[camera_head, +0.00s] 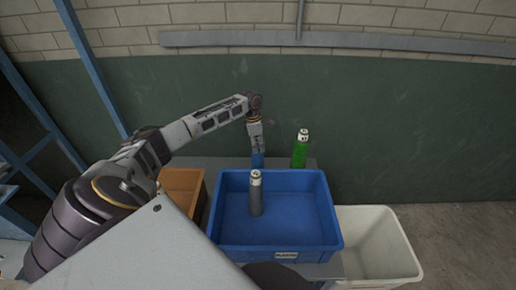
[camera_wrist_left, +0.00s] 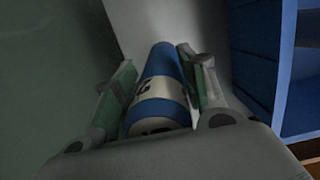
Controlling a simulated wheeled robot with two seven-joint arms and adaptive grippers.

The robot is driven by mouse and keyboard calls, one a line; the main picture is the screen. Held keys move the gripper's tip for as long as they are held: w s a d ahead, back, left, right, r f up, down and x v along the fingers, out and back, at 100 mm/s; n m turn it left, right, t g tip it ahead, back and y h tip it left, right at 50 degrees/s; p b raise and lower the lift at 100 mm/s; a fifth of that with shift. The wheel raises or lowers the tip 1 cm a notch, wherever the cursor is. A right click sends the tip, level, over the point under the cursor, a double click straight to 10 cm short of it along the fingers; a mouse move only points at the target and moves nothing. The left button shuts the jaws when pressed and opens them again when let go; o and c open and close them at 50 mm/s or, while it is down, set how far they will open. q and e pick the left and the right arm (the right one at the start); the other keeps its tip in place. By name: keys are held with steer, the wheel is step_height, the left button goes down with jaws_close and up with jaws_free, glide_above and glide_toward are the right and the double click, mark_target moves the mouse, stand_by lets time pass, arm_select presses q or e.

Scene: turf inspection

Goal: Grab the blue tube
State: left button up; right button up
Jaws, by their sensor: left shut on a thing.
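The blue tube (camera_wrist_left: 165,90) has a white label band with dark marks. In the left wrist view it lies between the two fingers of my left gripper (camera_wrist_left: 160,92), which is shut on it. In the head view the blue tube (camera_head: 257,160) shows just below my left gripper (camera_head: 256,150), behind the far rim of the blue crate. Its lower part is hidden by the crate. My right gripper is not in view.
A blue crate (camera_head: 325,215) holds a grey tube (camera_head: 256,197) with a white top. A green tube (camera_head: 299,150) stands behind it. An orange-brown bin (camera_head: 181,180) is at left, a white bin (camera_head: 404,243) at right. A green wall (camera_head: 420,120) rises behind.

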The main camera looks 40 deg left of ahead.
arm_select(q)
steer(key=shift+r, duration=0.15)
steer(key=shift+r, duration=4.9)
